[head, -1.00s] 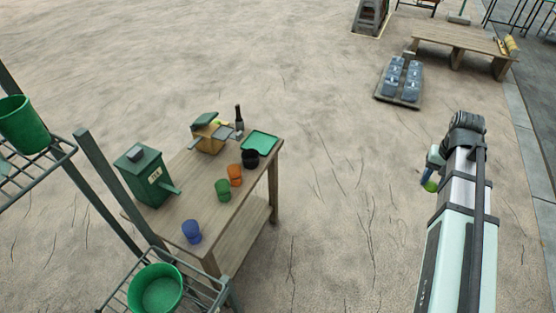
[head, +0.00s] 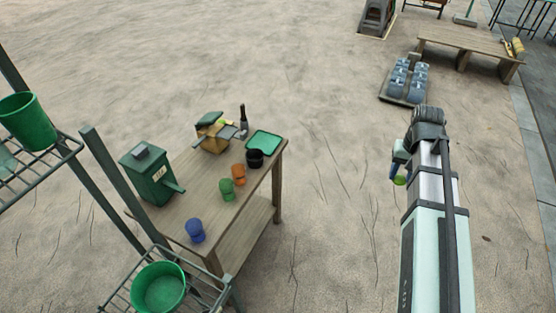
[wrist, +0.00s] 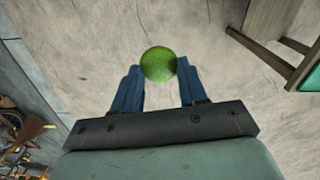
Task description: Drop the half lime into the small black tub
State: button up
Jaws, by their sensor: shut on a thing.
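My gripper (wrist: 158,78) is shut on the half lime (wrist: 158,63), whose round green side shows between the two blue fingers in the wrist view. In the head view the lime (head: 398,180) is a small green spot below the end of my arm, over open ground to the right of the table. The small black tub (head: 254,159) stands on the wooden table near its right edge, in front of the green tray. My gripper is well to the right of the tub and apart from it. The inside of the tub is too small to make out.
The table (head: 225,215) also holds orange (head: 239,174), green (head: 227,190) and blue (head: 195,230) cups, a dark bottle (head: 243,120), a green tray (head: 264,142) and a green box (head: 150,175). A rack with green buckets (head: 158,288) stands at left. Ground between arm and table is clear.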

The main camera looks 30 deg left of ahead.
jog(key=s+a+f+n, duration=0.1)
jog(key=s+a+n, duration=0.15)
jog(key=a, duration=1.75)
jog(key=s+a+f+n, duration=0.1)
jog(key=a+f+n, duration=0.15)
jog(key=a, duration=1.75)
jog(key=w+a+m, duration=0.5)
jog(key=a+m, duration=0.2)
jog(key=a, duration=0.3)
jog(key=shift+w+a+r, duration=0.2)
jog(key=shift+w, duration=0.1)
jog(key=shift+f, duration=2.95)
jog(key=o, duration=1.1)
jog(key=shift+r, duration=0.1)
